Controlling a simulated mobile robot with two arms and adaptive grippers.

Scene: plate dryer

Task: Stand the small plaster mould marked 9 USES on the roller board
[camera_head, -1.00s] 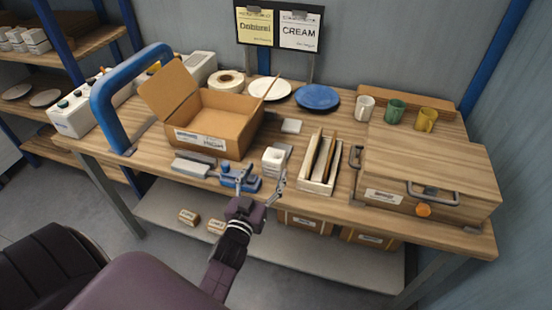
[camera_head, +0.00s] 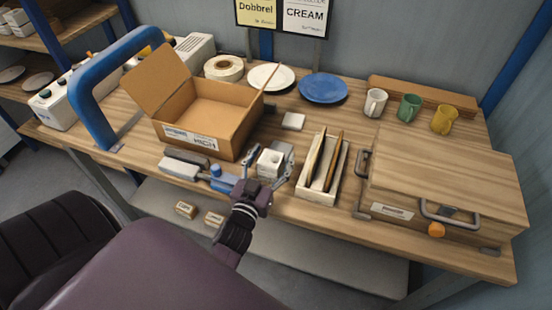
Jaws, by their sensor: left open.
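A small white block with a hollow top (camera_head: 268,164), which looks like the plaster mould, stands near the table's front edge; its marking is not readable. My left gripper (camera_head: 266,172) is open, with one finger on each side of this block; I cannot tell whether they touch it. A grey block (camera_head: 284,155) stands just behind it to the right. A flat white square (camera_head: 293,121) lies farther back. I cannot make out for sure which thing is the roller board; a pale bar (camera_head: 180,169) and a blue item (camera_head: 223,181) lie to the left. My right gripper is not in view.
An open cardboard box (camera_head: 212,112) stands behind left. A wooden tray with upright tools (camera_head: 318,193) is close on the right, then a large wooden case (camera_head: 440,170). Plates (camera_head: 323,89) and mugs (camera_head: 410,107) stand at the back.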

